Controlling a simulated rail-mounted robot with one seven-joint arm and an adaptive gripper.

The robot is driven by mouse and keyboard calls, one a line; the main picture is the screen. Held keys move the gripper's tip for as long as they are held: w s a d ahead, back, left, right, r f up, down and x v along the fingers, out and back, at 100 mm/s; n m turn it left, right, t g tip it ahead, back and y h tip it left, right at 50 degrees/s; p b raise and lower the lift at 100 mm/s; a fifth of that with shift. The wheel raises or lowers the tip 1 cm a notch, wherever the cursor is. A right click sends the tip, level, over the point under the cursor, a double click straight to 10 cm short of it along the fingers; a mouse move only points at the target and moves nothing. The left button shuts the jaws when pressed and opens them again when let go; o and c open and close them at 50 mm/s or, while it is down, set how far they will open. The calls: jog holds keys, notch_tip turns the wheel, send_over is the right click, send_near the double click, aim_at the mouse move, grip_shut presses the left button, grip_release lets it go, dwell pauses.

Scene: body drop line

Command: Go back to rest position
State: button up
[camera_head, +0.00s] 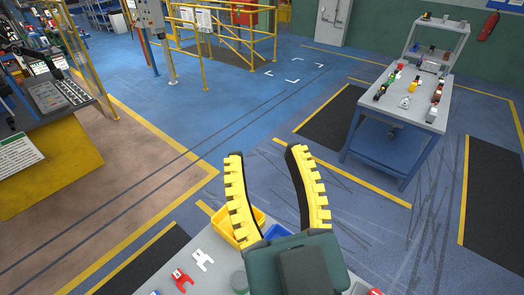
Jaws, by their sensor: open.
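My gripper (266,158) shows at the lower middle of the head view. Its two curved black fingers with yellow ridged pads stand wide apart. It is open, and nothing is between the fingers. Its dark green body (295,262) covers part of a grey work surface (222,276) below it.
The near surface holds a yellow bin (221,231), a blue bin (277,231), a red part (181,278) and a white part (203,260). A workbench (420,112) with several small parts stands at right. Yellow railings (225,34) stand at the back. The blue floor between is clear.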

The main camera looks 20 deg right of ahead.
notch_tip(320, 180, up, 16)
jog(key=p, duration=1.6)
jog(key=shift+r, duration=0.1)
